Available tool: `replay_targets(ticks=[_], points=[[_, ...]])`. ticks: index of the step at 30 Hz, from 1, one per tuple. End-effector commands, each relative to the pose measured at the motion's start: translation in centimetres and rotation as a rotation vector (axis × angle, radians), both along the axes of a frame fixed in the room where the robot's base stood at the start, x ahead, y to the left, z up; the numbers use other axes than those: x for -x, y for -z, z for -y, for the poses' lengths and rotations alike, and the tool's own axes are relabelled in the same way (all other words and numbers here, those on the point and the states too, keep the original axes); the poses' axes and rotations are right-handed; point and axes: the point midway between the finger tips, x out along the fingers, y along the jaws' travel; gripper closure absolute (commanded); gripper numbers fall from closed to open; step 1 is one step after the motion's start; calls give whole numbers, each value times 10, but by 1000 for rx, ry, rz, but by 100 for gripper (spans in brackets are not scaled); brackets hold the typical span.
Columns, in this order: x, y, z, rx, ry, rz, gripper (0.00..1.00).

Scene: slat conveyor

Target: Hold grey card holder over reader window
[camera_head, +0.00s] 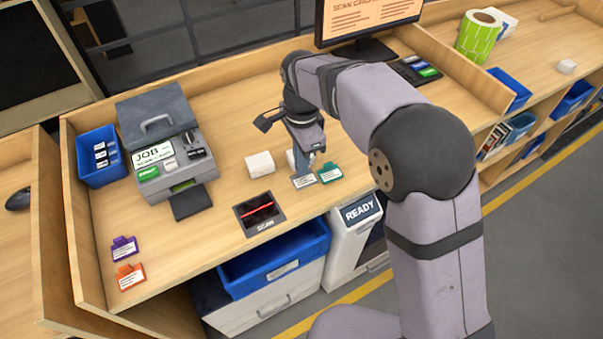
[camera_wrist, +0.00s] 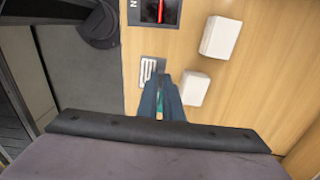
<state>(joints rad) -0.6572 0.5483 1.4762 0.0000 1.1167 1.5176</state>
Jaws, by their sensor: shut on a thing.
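The grey card holder (camera_head: 304,182) with its white printed label is at the bench's front part, right of the reader window. My gripper (camera_head: 303,171) points down and is shut on its rear edge. In the wrist view the holder (camera_wrist: 148,70) shows just beyond my fingertips (camera_wrist: 166,78). I cannot tell whether it touches the bench. The reader window (camera_head: 259,213), dark with a red line and marked SCAN, is uncovered. It also shows at the top of the wrist view (camera_wrist: 152,12), apart from the holder.
A green card holder (camera_head: 330,173) lies close on the right. White blocks (camera_head: 260,164) stand behind. Purple (camera_head: 124,248) and orange (camera_head: 130,277) holders lie at the left. A READY display (camera_head: 358,212) is below the front edge. Bare bench lies left of the window.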

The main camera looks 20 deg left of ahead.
Motion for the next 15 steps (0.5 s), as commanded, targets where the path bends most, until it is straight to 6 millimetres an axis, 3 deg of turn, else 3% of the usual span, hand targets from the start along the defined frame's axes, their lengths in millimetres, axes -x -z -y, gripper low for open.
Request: replay_targets(ticks=[7, 15], points=[[-1, -37, -1, -2, 0, 2, 100], [0, -54, 0, 0, -1, 0, 100]])
